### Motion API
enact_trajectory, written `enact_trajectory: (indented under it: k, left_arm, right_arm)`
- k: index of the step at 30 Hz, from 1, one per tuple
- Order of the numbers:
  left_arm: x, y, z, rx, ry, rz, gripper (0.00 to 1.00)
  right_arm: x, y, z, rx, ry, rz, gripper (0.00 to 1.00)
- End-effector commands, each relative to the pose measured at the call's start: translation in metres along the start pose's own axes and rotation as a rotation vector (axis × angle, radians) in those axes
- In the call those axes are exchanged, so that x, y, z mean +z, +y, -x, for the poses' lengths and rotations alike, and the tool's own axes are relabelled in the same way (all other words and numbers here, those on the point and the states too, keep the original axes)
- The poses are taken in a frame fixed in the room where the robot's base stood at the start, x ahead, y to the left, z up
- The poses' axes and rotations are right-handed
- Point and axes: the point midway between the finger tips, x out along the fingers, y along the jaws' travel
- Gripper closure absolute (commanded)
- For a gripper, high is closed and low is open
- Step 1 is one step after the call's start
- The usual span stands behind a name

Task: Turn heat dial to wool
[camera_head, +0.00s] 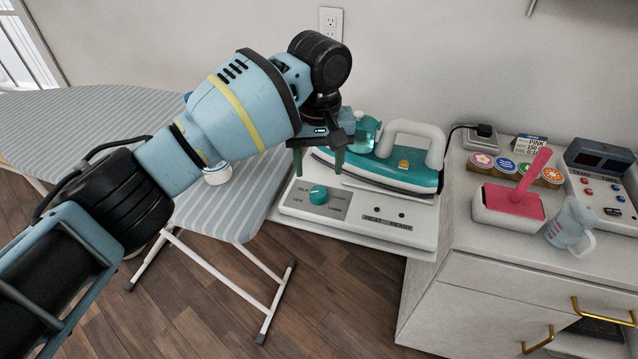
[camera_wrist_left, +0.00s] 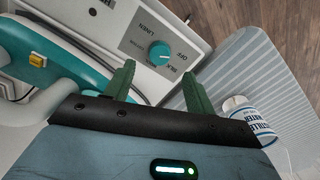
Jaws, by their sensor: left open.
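The heat dial (camera_head: 318,194) is a round teal knob on the grey panel of the white iron station (camera_head: 375,235). It also shows in the left wrist view (camera_wrist_left: 159,54), with small lettering around it; "OFF" and "LINEN" are readable there. I cannot tell surely which setting its mark points at. The teal and white iron (camera_head: 422,180) rests on the station, behind the dial. My left gripper (camera_head: 320,168) is open, its two green fingers pointing down above and behind the dial. In the left wrist view its fingers (camera_wrist_left: 158,74) sit apart, near the dial. My right gripper is not in view.
A striped ironing board (camera_head: 225,215) stands to the left, with a white bottle (camera_wrist_left: 250,118) on it.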

Motion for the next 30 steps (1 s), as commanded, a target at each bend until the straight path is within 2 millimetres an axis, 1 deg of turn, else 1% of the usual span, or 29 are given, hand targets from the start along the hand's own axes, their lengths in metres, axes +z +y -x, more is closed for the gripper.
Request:
enact_trajectory:
  k: [1, 6, 12, 17, 24, 25, 26, 30]
  left_arm:
    - [0.000, -0.001, -0.009, -0.003, -0.004, 0.001, 0.45]
    - [0.000, -0.001, -0.036, -0.002, -0.004, 0.001, 0.45]
    - [0.000, -0.001, -0.059, -0.001, -0.002, 0.000, 0.45]
    - [0.000, -0.001, -0.067, -0.001, -0.001, 0.000, 0.45]
    - [0.000, 0.000, -0.067, 0.000, 0.000, 0.000, 0.45]
    - [0.000, -0.001, -0.067, 0.000, 0.000, 0.000, 0.46]
    - [0.000, -0.001, -0.067, 0.000, 0.000, 0.000, 0.50]
    - [0.000, 0.000, -0.067, 0.000, 0.000, 0.000, 0.69]
  right_arm:
    - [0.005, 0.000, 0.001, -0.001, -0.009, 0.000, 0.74]
    - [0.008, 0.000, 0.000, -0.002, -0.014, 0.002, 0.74]
    - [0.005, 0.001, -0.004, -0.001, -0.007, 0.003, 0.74]
    - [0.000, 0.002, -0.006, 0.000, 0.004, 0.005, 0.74]
    - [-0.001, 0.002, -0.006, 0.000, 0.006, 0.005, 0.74]
    - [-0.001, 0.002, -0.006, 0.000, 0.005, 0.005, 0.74]
    - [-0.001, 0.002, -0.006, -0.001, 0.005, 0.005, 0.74]
    - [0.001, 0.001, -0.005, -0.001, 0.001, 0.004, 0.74]
